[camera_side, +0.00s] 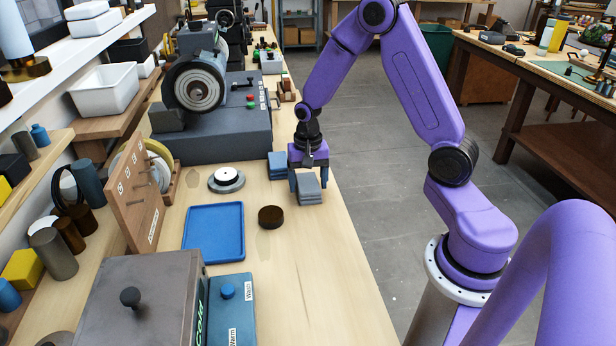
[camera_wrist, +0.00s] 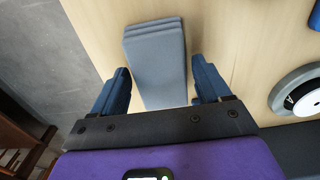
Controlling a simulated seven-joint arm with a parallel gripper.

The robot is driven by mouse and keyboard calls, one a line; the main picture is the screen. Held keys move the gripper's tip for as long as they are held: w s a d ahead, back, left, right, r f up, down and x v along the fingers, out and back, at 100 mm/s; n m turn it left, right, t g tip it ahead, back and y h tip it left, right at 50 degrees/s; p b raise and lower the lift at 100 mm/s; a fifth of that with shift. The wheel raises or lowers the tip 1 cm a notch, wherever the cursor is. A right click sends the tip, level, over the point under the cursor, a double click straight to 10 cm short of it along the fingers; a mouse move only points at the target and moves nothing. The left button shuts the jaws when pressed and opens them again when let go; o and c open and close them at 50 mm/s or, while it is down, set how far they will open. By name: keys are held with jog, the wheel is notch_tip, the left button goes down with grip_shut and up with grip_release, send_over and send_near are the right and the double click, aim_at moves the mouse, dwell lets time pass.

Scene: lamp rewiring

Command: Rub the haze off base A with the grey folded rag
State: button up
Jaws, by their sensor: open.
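The grey folded rag (camera_side: 308,189) lies flat in layers on the bench near its right edge. It also shows in the wrist view (camera_wrist: 158,65). My gripper (camera_side: 308,179) is open above the rag, pointing down, with its blue fingers on either side of it. In the wrist view my gripper (camera_wrist: 160,75) has the rag between its fingers, and I cannot tell whether they touch it. A round pale base (camera_side: 227,179) with a white centre stands to the left. In the wrist view this base (camera_wrist: 299,94) is cut off, with a dark mark too small to read surely.
A blue folded cloth (camera_side: 277,165) lies just behind and left of the rag. A blue tray (camera_side: 214,233) and a dark brown disc (camera_side: 270,216) are nearer the camera. A grinder (camera_side: 194,85) stands behind. The front right bench top (camera_side: 310,270) is clear.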

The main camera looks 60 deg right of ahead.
jog(key=c, duration=0.7)
jog(key=shift+r, duration=2.5)
